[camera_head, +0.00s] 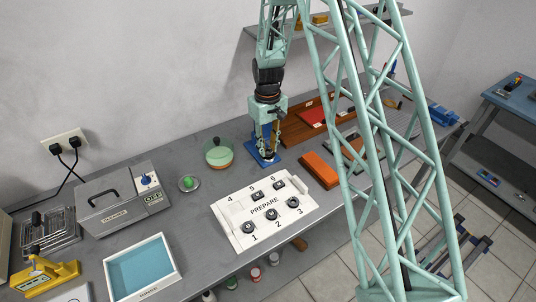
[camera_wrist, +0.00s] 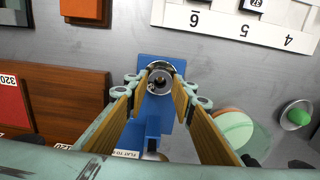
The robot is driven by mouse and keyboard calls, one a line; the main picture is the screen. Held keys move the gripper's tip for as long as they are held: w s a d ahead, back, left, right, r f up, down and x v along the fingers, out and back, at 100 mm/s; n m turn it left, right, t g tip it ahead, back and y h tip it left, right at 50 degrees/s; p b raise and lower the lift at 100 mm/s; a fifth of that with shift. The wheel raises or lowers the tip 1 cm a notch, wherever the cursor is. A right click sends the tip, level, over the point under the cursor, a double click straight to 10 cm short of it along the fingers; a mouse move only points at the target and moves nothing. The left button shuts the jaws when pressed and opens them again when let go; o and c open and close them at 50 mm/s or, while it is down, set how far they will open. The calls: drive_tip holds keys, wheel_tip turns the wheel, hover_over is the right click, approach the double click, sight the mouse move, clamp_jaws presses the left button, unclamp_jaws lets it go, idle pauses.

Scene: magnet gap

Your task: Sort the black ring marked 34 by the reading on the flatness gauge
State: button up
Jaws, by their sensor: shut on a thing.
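My gripper (camera_head: 268,152) points down at the blue flatness gauge (camera_head: 256,161) at the back of the bench. In the wrist view its two tan-padded fingers (camera_wrist: 160,88) are shut on a round dark ring (camera_wrist: 158,90). The ring is at a bright round seat on the blue gauge (camera_wrist: 146,62); I cannot tell whether it rests there or hangs just above. Its number is not readable. No reading is legible.
A white PREPARE tray (camera_head: 240,219) has dark pieces at several numbered spots; spot 4 looks empty. A green-topped round dish (camera_head: 218,153), an orange block (camera_head: 320,170) and a brown wooden board (camera_head: 297,128) flank the gauge. A blue-lined tray (camera_head: 143,267) stands front left.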

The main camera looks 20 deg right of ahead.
drive_tip(key=shift+r+p, duration=0.7)
drive_tip(key=shift+r, duration=1.45)
drive_tip(key=shift+d, duration=0.15)
